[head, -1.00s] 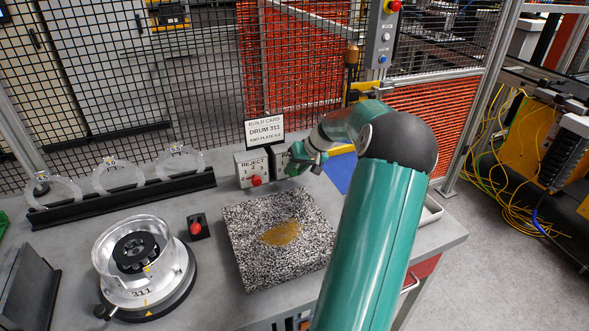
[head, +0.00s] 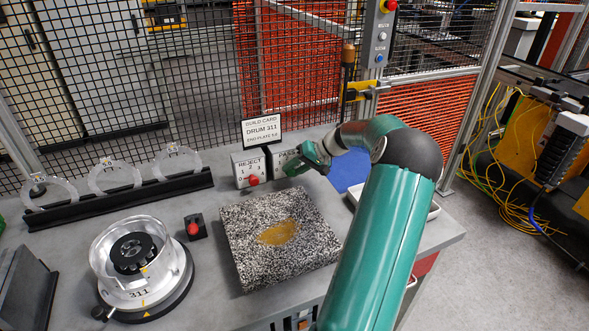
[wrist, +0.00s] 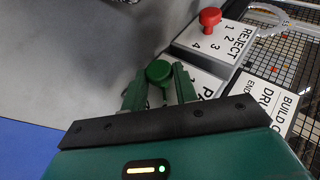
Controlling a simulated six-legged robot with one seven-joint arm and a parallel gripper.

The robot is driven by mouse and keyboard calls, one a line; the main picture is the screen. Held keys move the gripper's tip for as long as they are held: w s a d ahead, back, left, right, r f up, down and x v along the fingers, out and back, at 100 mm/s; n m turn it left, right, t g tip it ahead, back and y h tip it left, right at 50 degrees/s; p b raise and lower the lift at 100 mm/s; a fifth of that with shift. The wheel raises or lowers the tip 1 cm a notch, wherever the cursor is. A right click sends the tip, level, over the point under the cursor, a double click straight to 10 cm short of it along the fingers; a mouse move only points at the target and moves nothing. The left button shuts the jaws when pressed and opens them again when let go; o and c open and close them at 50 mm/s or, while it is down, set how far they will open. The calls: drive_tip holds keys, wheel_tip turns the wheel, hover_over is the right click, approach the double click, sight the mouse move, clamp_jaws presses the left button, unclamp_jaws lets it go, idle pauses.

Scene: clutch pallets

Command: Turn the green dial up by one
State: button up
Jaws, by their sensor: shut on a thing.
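The green dial (wrist: 159,72) shows in the wrist view between the two fingertips of my gripper (wrist: 160,84). The fingers are shut on it. It sits on the white panel marked with a "P" (wrist: 205,84), beside the REJECT panel (wrist: 215,42) with its red dial (wrist: 210,17). In the head view my gripper (head: 296,168) is at the front of the PASS panel (head: 281,156), and the green dial is hard to make out there. The PASS panel's number scale is hidden in the wrist view.
The REJECT box (head: 248,165) stands directly left of the PASS box. The build card (head: 263,130) stands behind them. A speckled slab (head: 250,255), a drum fixture (head: 140,290) and a red button (head: 194,228) are on the table. A mesh fence (head: 215,100) is behind.

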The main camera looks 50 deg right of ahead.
drive_tip(key=o, duration=1)
drive_tip(key=shift+c, duration=0.2)
drive_tip(key=v, duration=1.3)
drive_tip(key=shift+s+r, duration=0.25)
drive_tip(key=shift+s, duration=0.05)
drive_tip(key=shift+d, duration=0.1)
drive_tip(key=w+a+r+n+g+h, duration=0.15)
drive_tip(key=w+a, duration=0.25)
drive_tip(key=a, duration=0.7)
drive_tip(key=w+a+r+n+g, duration=0.1)
drive_tip(key=w+a+r+g, duration=0.15)
drive_tip(key=a, duration=0.75)
drive_tip(key=w+a+r+n+g+h, duration=0.1)
drive_tip(key=w+a+r, duration=0.25)
drive_tip(key=a, duration=0.75)
drive_tip(key=s+a+n+t+h, duration=0.1)
drive_tip(key=s+a+n, duration=0.1)
drive_tip(key=s+a, duration=0.5)
drive_tip(key=s+a+f+n+t+h, duration=0.1)
drive_tip(key=s+a, duration=0.6)
drive_tip(key=a, duration=0.9)
drive_tip(key=shift+s+n, duration=0.3)
drive_tip(key=shift+n, duration=0.45)
